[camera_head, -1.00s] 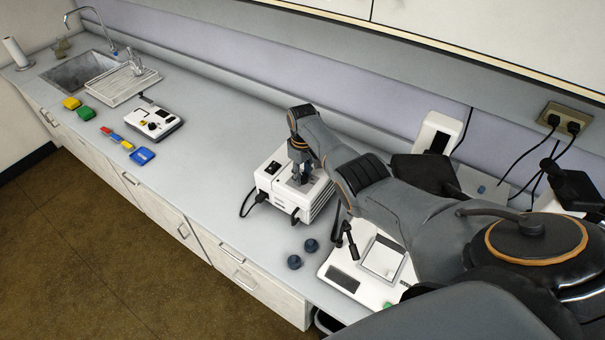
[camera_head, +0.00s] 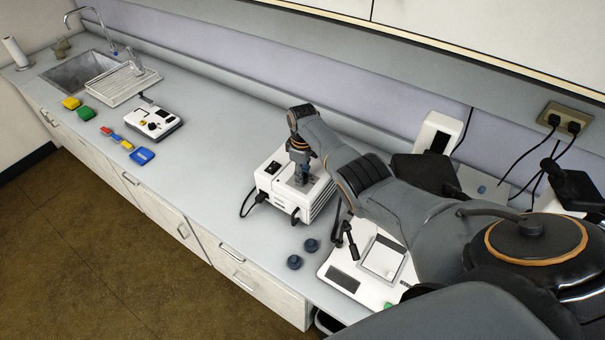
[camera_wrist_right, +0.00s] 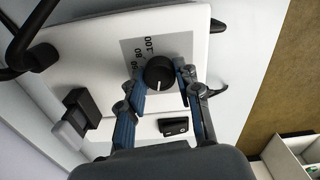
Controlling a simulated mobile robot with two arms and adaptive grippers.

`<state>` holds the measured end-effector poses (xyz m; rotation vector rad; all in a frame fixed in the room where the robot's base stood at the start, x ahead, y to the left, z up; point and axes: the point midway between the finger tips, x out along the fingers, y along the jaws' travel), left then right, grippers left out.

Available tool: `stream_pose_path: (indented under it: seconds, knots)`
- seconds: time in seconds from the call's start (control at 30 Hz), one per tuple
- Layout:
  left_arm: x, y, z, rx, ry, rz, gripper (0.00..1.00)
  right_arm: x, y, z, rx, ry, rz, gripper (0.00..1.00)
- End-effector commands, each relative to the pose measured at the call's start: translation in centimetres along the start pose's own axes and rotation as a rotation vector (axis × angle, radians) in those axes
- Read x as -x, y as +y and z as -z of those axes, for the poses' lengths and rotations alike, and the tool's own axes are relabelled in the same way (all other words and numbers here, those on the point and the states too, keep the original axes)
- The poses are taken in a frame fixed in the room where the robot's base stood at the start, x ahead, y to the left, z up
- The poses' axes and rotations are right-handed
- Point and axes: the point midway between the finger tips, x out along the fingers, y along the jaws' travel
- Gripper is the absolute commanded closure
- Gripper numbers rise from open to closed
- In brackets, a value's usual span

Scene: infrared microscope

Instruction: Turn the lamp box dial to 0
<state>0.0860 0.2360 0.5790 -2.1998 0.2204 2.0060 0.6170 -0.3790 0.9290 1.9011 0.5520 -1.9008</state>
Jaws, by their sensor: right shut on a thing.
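The white lamp box (camera_head: 322,193) stands on the counter beneath my right gripper (camera_head: 301,179). In the right wrist view its round black dial (camera_wrist_right: 159,73) has a white pointer line and sits by a grey scale plate (camera_wrist_right: 178,44) with "100" and "80" readable. My right gripper (camera_wrist_right: 160,72) is shut on the dial, one blue-grey finger on each side. My left gripper is not in view.
A black power switch (camera_head: 273,168) and cable are on the lamp box. Two dark round knobs (camera_head: 294,262) lie in front. A white instrument (camera_head: 345,276) stands to the right. A white device (camera_head: 154,124) is further left; the counter between is clear.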

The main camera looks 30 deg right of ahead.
Motion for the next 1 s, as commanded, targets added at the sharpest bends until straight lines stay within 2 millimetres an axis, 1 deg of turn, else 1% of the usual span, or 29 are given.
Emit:
stream_pose_path:
  seconds: [0.07, 0.1, 0.17, 0.2, 0.5, 0.63, 0.77, 1.0]
  knots:
    - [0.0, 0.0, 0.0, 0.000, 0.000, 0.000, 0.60, -0.1, -0.1, -0.1, 0.001, -0.002, 0.001, 0.98]
    - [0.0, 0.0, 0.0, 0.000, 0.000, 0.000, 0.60, -0.1, -0.1, -0.1, 0.001, -0.002, 0.001, 0.65]
    - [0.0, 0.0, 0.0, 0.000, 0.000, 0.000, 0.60, -0.1, -0.1, -0.1, 0.001, -0.002, 0.001, 0.53]
    - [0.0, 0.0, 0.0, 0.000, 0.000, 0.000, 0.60, -0.1, -0.1, -0.1, 0.001, -0.002, 0.001, 0.44]
    - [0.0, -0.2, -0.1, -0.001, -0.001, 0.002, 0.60, 0.0, 0.0, 0.0, 0.000, 0.000, 0.000, 0.44]
    - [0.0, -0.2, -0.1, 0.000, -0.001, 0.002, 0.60, 0.7, 0.1, 0.0, -0.001, 0.001, -0.002, 0.44]
    - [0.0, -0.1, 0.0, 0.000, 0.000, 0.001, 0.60, 2.2, 0.1, 0.1, -0.001, 0.002, -0.003, 0.44]
    - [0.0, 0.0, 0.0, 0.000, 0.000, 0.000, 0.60, 5.9, 0.1, 0.0, 0.000, 0.001, -0.002, 0.44]
